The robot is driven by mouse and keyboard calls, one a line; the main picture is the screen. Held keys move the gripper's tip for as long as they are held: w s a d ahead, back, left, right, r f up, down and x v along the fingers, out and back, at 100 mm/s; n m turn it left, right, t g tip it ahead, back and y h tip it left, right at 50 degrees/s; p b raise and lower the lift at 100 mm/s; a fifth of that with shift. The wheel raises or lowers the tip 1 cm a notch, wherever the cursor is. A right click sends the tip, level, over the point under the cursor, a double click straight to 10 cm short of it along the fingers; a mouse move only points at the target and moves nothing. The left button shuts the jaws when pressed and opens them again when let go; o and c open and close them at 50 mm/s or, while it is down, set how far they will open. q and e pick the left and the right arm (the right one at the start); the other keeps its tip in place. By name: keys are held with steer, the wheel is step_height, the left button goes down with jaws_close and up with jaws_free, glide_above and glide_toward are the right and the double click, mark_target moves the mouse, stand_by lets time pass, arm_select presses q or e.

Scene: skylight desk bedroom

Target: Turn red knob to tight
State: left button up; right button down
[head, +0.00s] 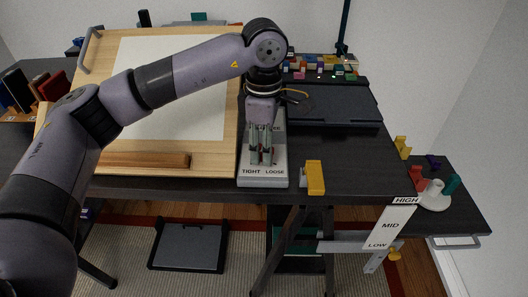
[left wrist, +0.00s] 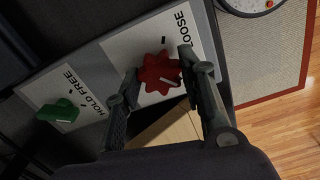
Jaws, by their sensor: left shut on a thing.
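The red knob (left wrist: 160,73) is star-shaped, with a pale line on its face, and sits on a white plate of the grey panel (left wrist: 85,70). LOOSE shows beside it in the left wrist view; TIGHT is hidden there. In the head view the panel (head: 262,181) shows TIGHT at left and LOOSE at right on its front end. My left gripper (head: 262,157) points down over that end, and only bits of red show around its fingers. In the left wrist view my left gripper (left wrist: 160,75) is shut on the knob, one finger on each side. My right gripper is out of view.
A green knob (left wrist: 58,114) by HOLD and FREE is on the same panel. A wooden drawing board (head: 215,135) lies left of the panel. A yellow handle (head: 315,177) is at the desk's front edge. A HIGH/MID/LOW plate (head: 389,228) hangs at right. A black tray (head: 335,106) is behind.

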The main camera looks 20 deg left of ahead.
arm_select(q)
steer(key=shift+m+b, duration=0.55)
steer(key=shift+m, duration=0.55)
steer(key=shift+r, duration=0.1)
steer(key=o, duration=1.1)
steer(key=shift+o, duration=0.2)
step_height(320, 180, up, 12)
